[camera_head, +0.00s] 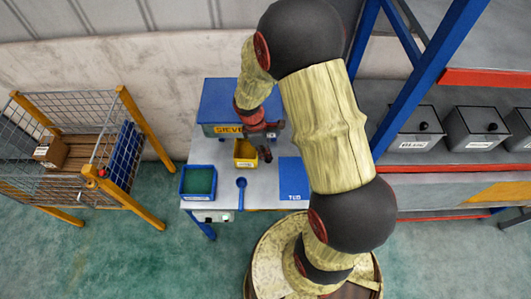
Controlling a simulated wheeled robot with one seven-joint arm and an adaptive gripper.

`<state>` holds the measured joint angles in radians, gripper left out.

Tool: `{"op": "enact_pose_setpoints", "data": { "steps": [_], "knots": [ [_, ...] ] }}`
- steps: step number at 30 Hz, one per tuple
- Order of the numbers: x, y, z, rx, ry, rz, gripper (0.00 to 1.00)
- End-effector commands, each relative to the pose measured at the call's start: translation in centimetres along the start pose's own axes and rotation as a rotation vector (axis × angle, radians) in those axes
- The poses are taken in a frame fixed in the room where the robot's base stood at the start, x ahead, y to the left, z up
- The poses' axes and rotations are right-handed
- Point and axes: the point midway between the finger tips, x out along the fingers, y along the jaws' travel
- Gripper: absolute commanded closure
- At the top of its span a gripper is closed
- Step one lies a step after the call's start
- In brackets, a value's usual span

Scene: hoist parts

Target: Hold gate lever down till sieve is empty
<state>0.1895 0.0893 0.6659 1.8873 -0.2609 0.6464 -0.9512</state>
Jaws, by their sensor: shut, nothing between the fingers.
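A blue box with a yellow SIEVE label (228,129) stands at the back of the grey table. A yellow bin (245,161) sits at the front of it. My gripper (266,154) is at the front right of the sieve box, above and beside the yellow bin. Its fingers look shut, with nothing seen between them. The gate lever cannot be made out; my gripper and wrist cover part of the sieve front. Whether the gripper touches the lever cannot be told. The inside of the sieve is not visible.
On the table (222,205) are a blue tray with green contents (198,182), a blue scoop (241,190) and a blue TUB mat (292,180). A wire cage (70,150) stands left. A shelf with lidded grey bins (415,130) stands right. Green floor lies open between cage and table.

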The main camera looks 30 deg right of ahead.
Motion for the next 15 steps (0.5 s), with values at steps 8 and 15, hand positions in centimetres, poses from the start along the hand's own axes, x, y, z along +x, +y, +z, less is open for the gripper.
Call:
{"op": "enact_pose_setpoints", "data": {
  "steps": [8,15],
  "knots": [
    [2.8,-1.0,-0.6,0.021,0.0,0.121,1.0],
    [4.7,-1.5,-1.0,0.036,0.001,0.197,1.0]
  ]
}}
